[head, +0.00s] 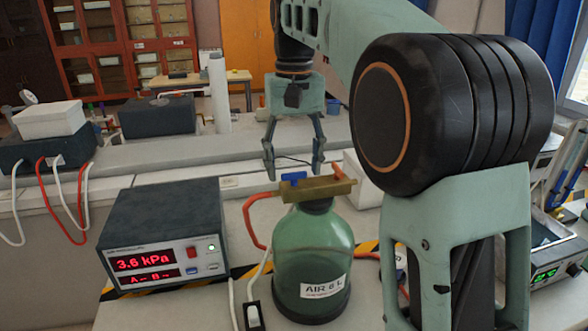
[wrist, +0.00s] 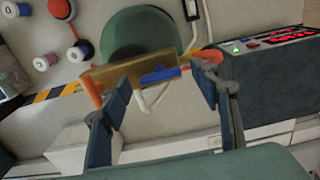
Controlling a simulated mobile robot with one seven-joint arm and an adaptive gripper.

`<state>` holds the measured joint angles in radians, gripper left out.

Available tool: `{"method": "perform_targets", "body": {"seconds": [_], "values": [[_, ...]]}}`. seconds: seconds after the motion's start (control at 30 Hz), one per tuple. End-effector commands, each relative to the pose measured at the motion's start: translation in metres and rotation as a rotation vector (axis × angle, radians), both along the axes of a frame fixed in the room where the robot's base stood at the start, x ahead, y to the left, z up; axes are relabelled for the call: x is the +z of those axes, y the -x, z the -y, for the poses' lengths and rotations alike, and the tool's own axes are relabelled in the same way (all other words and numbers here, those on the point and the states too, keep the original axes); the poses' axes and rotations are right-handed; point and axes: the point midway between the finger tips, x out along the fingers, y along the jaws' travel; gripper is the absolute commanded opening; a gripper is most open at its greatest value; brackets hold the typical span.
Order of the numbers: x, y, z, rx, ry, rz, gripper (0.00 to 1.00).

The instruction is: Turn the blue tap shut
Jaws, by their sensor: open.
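In the wrist view the blue tap (wrist: 160,75) lies roughly along the brass block (wrist: 112,73). My gripper (head: 294,169) points down over the block, its fingers spread on either side of the tap. In the wrist view my gripper (wrist: 162,78) is open and empty, with the tap between the fingers. I cannot tell whether either finger touches the block.
A pressure meter (head: 160,245) reading 3.6 kPa stands left of the bottle. An orange hose (head: 250,222) joins the block's left end. A white box (head: 362,180) is behind right. Another instrument (head: 553,262) stands far right.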

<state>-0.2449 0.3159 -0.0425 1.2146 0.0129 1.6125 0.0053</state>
Motion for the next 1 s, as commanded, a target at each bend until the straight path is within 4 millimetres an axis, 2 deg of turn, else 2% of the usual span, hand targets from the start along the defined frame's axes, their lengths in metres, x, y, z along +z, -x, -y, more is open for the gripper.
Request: {"method": "perform_targets", "body": {"seconds": [0.33,0.7,1.0], "values": [[-0.0038,-0.0002,-0.0002,0.001,0.000,0.002,0.56],[-0.0038,-0.0001,-0.0002,0.001,0.000,0.001,0.16],[-0.0024,0.0000,-0.0003,-0.031,-0.001,0.001,0.15]]}}
